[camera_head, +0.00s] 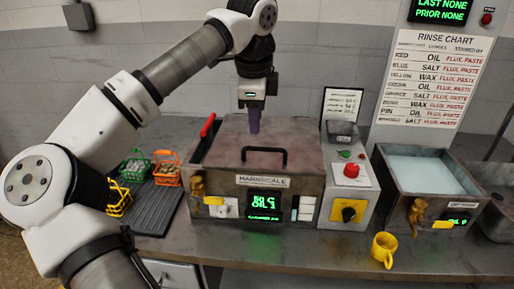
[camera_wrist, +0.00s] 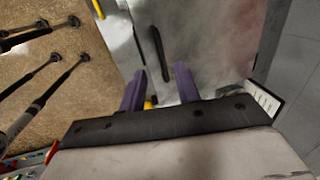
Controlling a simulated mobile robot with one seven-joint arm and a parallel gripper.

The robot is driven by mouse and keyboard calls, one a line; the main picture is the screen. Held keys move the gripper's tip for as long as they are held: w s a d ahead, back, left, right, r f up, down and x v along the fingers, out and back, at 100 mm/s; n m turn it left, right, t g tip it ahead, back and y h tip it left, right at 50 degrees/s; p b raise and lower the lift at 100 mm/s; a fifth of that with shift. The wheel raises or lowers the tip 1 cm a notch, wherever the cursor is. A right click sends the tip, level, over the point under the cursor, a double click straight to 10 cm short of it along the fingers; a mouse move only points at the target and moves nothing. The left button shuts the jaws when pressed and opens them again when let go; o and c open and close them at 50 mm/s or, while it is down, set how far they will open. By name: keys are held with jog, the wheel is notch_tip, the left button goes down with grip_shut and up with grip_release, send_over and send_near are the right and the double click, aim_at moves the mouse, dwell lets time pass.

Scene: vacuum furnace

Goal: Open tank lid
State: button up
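The tank (camera_head: 225,205) is a metal box with a green display on its front, standing on the bench. Its grey-brown lid (camera_head: 225,145) lies flat on top, shut. A black bar handle (camera_head: 264,150) is fixed near the lid's front edge. My gripper (camera_head: 254,128) points down above the rear part of the lid, behind the handle. In the wrist view my gripper's two purple fingers (camera_wrist: 160,85) are spread with nothing between them. The lid (camera_wrist: 205,45) and its black handle (camera_wrist: 159,52) show past the fingertips, apart from them.
A red-gripped lever (camera_head: 208,125) is at the tank's left side. Wire baskets (camera_head: 134,169) sit left on a dark ribbed tray (camera_head: 155,208). A control box (camera_head: 346,180) and a liquid-filled tank (camera_head: 425,180) stand right. A yellow mug (camera_head: 383,248) is near the bench front.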

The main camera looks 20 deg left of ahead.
aim_at(257, 150)
jog(key=f+b, duration=0.1)
jog(key=f, duration=0.2)
jog(key=w+f+b, duration=0.1)
jog(key=f, duration=0.3)
jog(key=shift+w+a, duration=0.15)
jog(key=shift+w, duration=0.05)
grip_shut()
